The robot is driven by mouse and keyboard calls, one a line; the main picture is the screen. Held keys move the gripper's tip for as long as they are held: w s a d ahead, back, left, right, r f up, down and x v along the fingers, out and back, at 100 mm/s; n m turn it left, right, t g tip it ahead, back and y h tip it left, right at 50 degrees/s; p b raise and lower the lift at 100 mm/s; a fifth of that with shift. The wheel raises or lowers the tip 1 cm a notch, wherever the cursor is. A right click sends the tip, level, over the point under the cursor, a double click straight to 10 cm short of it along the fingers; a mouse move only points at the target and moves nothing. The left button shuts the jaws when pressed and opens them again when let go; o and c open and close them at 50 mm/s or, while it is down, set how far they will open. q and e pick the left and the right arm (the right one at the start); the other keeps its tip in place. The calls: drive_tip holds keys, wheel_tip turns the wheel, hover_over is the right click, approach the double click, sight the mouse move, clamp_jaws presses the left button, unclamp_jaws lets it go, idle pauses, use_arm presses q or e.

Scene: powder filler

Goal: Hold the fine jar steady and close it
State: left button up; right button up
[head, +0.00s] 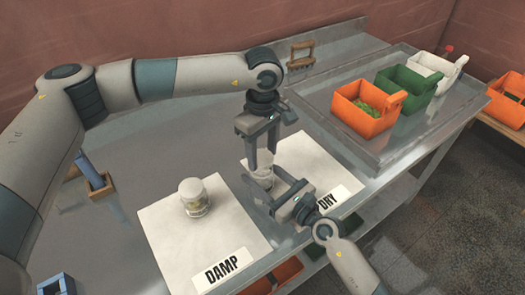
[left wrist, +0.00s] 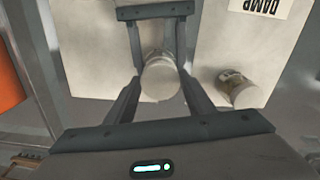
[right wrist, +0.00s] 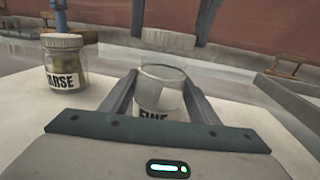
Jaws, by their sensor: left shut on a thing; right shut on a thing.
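The fine jar (right wrist: 158,82) is clear glass with a FINE label, upright and open-topped between the fingers of my right gripper (head: 272,187) in the right wrist view. In the head view the fine jar (head: 262,181) stands on the DRY mat, partly hidden by the grippers. My right gripper is shut on its sides. My left gripper (head: 262,158) points down above it, shut on a round white lid (right wrist: 168,39). The lid also shows in the left wrist view (left wrist: 160,80). In the right wrist view a gap shows between lid and jar rim.
A lidded coarse jar (head: 194,198) stands on the DAMP mat (head: 170,238) to the left. The DRY mat (head: 318,165) is otherwise clear. Orange (head: 366,112), green (head: 408,88) and white (head: 430,66) bins stand on a tray at the right.

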sight(261, 177)
use_arm(q)
drive_tip(key=shift+f, duration=0.75)
drive_tip(key=shift+f, duration=0.55)
idle(0.4)
drive_tip(key=m, duration=0.5)
drive_tip(key=shift+m, duration=0.3)
drive_tip(key=m, duration=0.4)
drive_tip(key=shift+a, duration=0.15)
drive_tip(key=m, duration=0.7)
drive_tip(key=shift+a, duration=0.15)
drive_tip(key=m, duration=0.6)
drive_tip(key=shift+w+f, duration=0.1)
